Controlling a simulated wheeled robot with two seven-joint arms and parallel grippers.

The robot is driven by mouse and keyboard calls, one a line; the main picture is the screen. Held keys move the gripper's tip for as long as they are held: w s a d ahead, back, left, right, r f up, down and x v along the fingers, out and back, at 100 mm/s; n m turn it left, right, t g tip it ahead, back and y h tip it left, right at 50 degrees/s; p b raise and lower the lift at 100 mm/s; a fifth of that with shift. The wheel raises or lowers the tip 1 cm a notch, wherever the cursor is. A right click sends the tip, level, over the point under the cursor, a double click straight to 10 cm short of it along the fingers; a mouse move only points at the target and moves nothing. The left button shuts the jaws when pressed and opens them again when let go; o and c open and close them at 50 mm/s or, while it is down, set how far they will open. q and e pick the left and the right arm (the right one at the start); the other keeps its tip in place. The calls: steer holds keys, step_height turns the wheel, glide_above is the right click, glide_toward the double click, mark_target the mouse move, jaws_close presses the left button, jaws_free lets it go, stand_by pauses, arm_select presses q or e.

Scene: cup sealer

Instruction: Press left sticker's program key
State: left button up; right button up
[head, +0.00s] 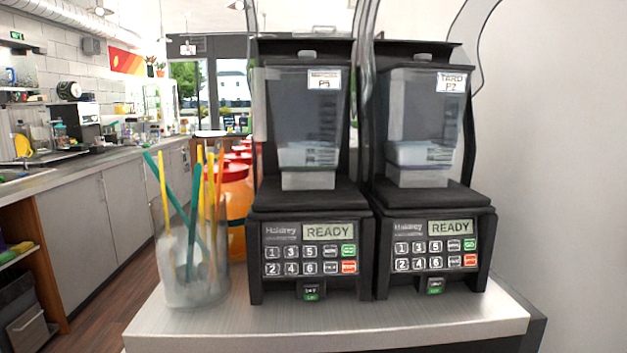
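Two black machines stand side by side on a counter, each with a clear jar under a transparent cover. The left sticker (324,79) is on the left machine's jar (304,120); its small lower line looks like P5. The left machine's keypad (310,259) has keys 1, 3, 5 above 2, 4, 6, plus a green and a red key at right. Its number 5 key (310,251) is in the top row. The left display (328,231) reads READY. Neither of my grippers is in view.
The right machine (430,247) also shows READY; its sticker (451,82) looks like TARO P2. A clear cup with colored straws (192,262) stands close to the left machine's left side. The counter's front strip (320,328) is clear. Orange, red-lidded containers (236,190) are behind.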

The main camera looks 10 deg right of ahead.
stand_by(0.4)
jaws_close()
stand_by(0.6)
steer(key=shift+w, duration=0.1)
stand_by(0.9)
